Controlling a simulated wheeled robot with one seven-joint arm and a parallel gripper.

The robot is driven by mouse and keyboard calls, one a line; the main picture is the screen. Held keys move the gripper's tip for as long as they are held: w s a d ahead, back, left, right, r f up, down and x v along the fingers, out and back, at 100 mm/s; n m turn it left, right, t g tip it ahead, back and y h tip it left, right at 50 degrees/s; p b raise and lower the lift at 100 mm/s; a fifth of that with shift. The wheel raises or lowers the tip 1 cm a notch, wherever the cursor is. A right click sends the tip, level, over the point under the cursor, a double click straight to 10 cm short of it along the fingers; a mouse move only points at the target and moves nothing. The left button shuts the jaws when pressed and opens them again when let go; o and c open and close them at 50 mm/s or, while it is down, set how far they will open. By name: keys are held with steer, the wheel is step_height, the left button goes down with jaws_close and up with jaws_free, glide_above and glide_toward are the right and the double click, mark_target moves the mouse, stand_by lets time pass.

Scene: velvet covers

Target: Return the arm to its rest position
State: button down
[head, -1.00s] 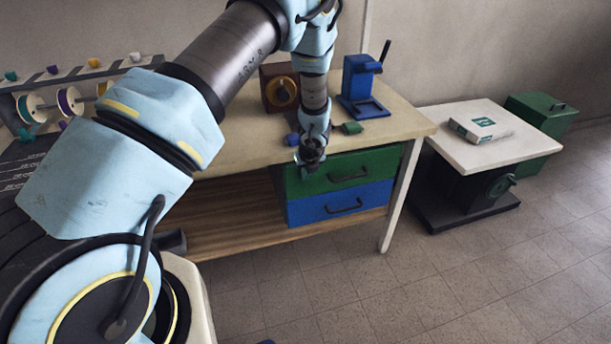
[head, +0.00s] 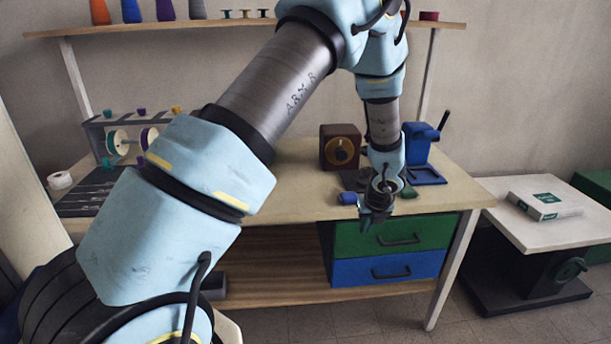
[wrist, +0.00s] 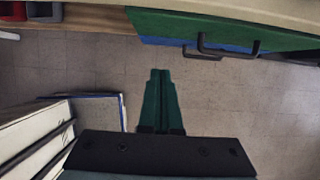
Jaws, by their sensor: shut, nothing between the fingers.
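My arm (head: 285,85) reaches up from the lower left and bends down over the front of the workbench in the head view. My gripper (head: 375,218) hangs pointing down in front of the bench's front edge, near the green drawer. In the wrist view its two green fingers (wrist: 160,105) lie together, with nothing between them.
The workbench (head: 290,195) carries a brown box with a dial (head: 340,148), a blue stand (head: 422,160) and a small blue block (head: 347,198). Green (head: 350,240) and blue (head: 350,271) drawers sit under its top, both shut. A white-topped table (head: 520,228) stands at right.

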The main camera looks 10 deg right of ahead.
steer(key=w+a+r+n+g+y, duration=0.1)
steer(key=a+r+n, duration=0.4)
steer(key=a+n, duration=0.4)
steer(key=w+a+r+n, duration=0.2)
steer(key=a+r+n, duration=0.35)
steer(key=a, duration=0.55)
steer(key=s+a+r+n+g, duration=0.1)
steer(key=s+a+r+n, duration=0.2)
steer(key=s+a+n, duration=0.2)
steer(key=s+a+r+n, duration=0.4)
steer(key=s+a+n, duration=0.2)
steer(key=a+n, duration=0.6)
steer(key=n, duration=0.4)
steer(key=shift+s+g+h, duration=0.3)
steer(key=shift+g, duration=0.1)
steer(key=shift+r+n, duration=0.1)
steer(key=shift+n, duration=0.15)
